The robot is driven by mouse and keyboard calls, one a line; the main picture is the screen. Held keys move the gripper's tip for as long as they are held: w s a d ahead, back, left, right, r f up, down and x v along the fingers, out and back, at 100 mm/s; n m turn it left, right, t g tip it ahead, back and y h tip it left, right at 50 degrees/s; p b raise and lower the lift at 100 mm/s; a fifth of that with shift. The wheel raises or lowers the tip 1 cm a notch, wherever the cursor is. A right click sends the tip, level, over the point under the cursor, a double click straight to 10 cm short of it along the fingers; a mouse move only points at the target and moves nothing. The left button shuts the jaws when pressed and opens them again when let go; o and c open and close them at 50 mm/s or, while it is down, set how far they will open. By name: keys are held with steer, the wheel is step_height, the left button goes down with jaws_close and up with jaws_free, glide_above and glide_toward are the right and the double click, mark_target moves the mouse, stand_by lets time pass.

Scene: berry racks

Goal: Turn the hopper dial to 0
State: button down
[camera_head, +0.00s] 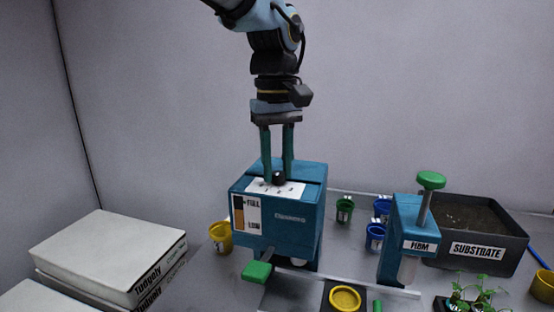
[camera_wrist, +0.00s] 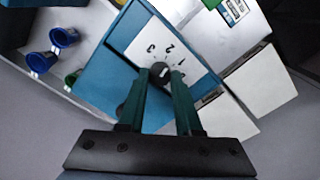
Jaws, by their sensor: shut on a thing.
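The hopper (camera_head: 278,215) is a blue box with a FULL/LOW level window on its front. On its top is a white plate (camera_head: 262,186) with the numbers 1, 2 and 3 in view. A small black dial (camera_head: 279,178) sits on this plate; it also shows in the wrist view (camera_wrist: 159,76). My gripper (camera_wrist: 161,71) points down from above, with its two green fingers on either side of the dial, shut on it. A short white mark shows on the dial, but I cannot tell which number it points at. The 0 cannot be made out.
A blue HBM stand (camera_head: 408,235) with a green knob is to the right, before a dark SUBSTRATE tray (camera_head: 458,202). Yellow (camera_head: 221,237), blue (camera_head: 375,237) and green (camera_head: 344,209) cups stand around. White boxes (camera_head: 110,250) are stacked at left. A green lever (camera_head: 257,272) juts out below the hopper.

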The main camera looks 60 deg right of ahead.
mark_target(278, 172)
steer(key=m+p, duration=0.2)
steer(key=m, duration=0.5)
steer(key=m+p, duration=0.1)
steer(key=m, duration=0.3)
steer(key=shift+m+p, duration=0.3)
steer(key=shift+m, duration=0.1)
steer(key=shift+s+m+p, duration=0.1)
steer(key=shift+m+p, duration=0.4)
steer(key=shift+m, duration=1.1)
steer(key=c, duration=0.6)
jaws_free()
steer(key=shift+r, duration=0.1)
step_height(278, 172, up, 11)
steer(key=b, duration=0.2)
steer(key=shift+f+b, duration=0.2)
steer(key=shift+b, duration=0.1)
